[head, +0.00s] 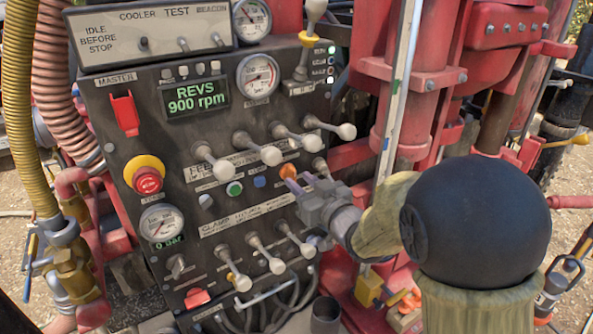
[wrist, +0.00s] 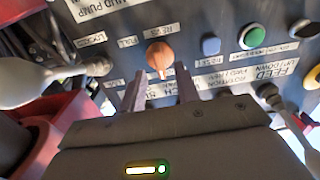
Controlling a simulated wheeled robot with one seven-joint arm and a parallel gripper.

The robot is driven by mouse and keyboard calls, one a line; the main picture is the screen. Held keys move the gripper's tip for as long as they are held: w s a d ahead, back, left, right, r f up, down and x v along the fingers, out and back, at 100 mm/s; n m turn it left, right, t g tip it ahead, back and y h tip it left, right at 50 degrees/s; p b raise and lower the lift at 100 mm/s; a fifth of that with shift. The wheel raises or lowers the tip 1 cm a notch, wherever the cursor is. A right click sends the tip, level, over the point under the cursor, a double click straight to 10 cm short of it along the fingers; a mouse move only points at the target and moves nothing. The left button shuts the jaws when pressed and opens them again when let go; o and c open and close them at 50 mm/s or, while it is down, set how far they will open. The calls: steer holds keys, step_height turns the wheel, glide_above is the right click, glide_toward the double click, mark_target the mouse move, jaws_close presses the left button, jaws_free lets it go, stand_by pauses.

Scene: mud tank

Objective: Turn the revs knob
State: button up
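The revs knob (head: 289,170) is a small orange rotary knob on the dark control panel, under the row of white-ended levers. In the wrist view the orange knob (wrist: 158,55) sits below a label reading REVS, its narrow pointer toward my gripper. My gripper (head: 291,187) is in front of the panel, just below the knob in the head view. In the wrist view the two fingers of my gripper (wrist: 161,76) are apart, one on each side of the knob's pointer, with nothing held. The knob's body lies at or just beyond the fingertips; I cannot tell whether they touch it.
A display (head: 196,99) reads REVS 900 rpm. Levers (head: 264,152) stick out above the knob, and more levers (head: 271,261) below. A blue button (wrist: 211,45) and green button (wrist: 252,37) sit beside it. A red emergency stop (head: 148,179) is at left.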

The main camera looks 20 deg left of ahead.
mark_target(291, 174)
steer(key=shift+p+x, duration=0.4)
steer(key=shift+x, duration=0.95)
jaws_close()
